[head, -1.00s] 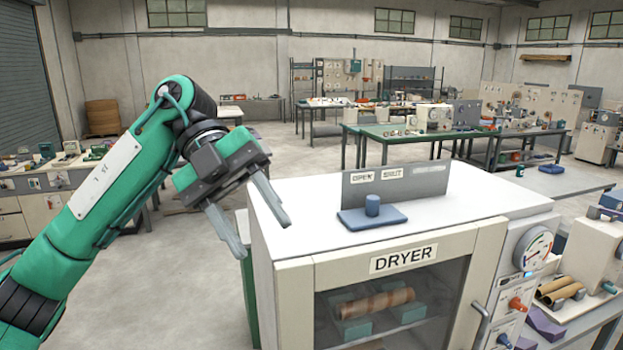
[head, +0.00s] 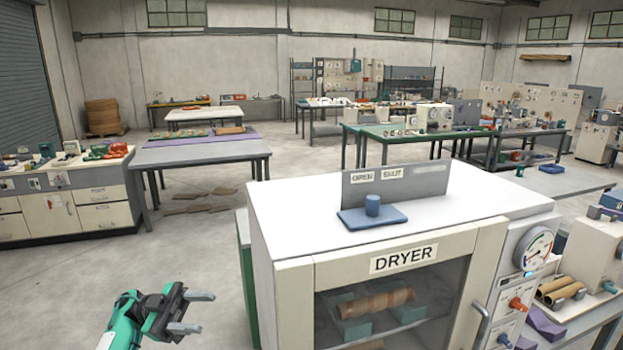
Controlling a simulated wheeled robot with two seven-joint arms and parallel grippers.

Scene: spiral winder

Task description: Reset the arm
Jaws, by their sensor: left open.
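My left gripper (head: 194,312) is low at the bottom of the head view, left of the dryer. Its two grey fingers are apart and point to the right, with nothing between them. Only the end of the green left arm shows. My right gripper is not in view. The white dryer (head: 290,240) stands at the centre right with its glass door shut. A brown tube (head: 376,303) lies on blue-green supports inside it.
On the dryer's top is a blue block with a knob (head: 372,216) before an OPEN/SHUT plate (head: 394,187). A grey table (head: 200,152) and a drawer cabinet (head: 50,215) stand at the left. Open floor (head: 185,245) lies between them and the dryer.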

